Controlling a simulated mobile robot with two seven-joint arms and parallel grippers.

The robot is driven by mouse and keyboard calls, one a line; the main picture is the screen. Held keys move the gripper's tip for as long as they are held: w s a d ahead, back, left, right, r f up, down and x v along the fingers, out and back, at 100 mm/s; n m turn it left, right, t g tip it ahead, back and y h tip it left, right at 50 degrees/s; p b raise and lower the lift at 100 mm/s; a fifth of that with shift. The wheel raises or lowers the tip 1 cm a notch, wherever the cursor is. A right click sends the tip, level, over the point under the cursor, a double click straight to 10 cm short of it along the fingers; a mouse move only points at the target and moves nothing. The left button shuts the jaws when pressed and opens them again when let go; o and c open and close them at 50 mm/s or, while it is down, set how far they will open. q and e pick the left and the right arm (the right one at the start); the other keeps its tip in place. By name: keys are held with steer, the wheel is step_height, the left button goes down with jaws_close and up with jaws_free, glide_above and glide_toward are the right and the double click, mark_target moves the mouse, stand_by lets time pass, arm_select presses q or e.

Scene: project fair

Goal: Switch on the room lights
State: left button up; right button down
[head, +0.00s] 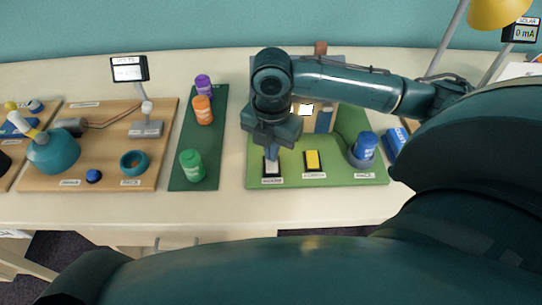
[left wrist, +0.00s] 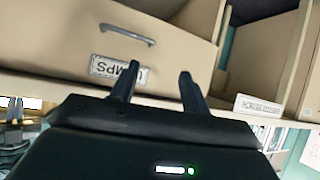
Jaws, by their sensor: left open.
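On the green board (head: 335,178) stand a white rocker switch (head: 271,168) in a dark frame and a yellow rocker switch (head: 313,160). Their labels are too small to read surely. Behind them is a model house (head: 325,118) with a bright window (head: 305,109), partly hidden by my right arm. My right gripper (head: 271,155) points down with its fingers together, right at the white switch; whether it touches cannot be told. My left gripper (left wrist: 158,85) is open and empty in the left wrist view, below a drawer front.
A dark green mat (head: 208,176) holds purple, orange and green jars. A wooden board (head: 110,178) with a teal flask (head: 55,152) is at left. A drawer (left wrist: 165,45) is near my left gripper.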

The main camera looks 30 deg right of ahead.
steer(key=shift+s+r+p, duration=0.1)
steer(key=shift+r+p, duration=0.4)
steer(key=shift+p, duration=0.25)
steer(key=shift+r+p, duration=0.3)
steer(key=shift+p, duration=0.15)
step_height(320, 180, up, 2)
steer(key=p, duration=0.2)
steer(key=shift+p, duration=0.35)
steer(key=shift+r+p, duration=0.75)
steer(key=shift+p, duration=0.15)
steer(key=shift+r, duration=0.2)
steer(key=shift+r+p, duration=0.35)
steer(key=shift+r, duration=0.2)
arm_select(q)
steer(key=shift+s+a+r+g+y, duration=0.2)
steer(key=shift+a+r+g+y, duration=0.1)
steer(key=shift+a+r, duration=0.25)
steer(key=shift+s+a+r+g+y, duration=0.2)
steer(key=shift+a+r+g+y, duration=0.1)
steer(key=shift+a+r, duration=0.25)
arm_select(e)
steer(key=shift+r, duration=0.1)
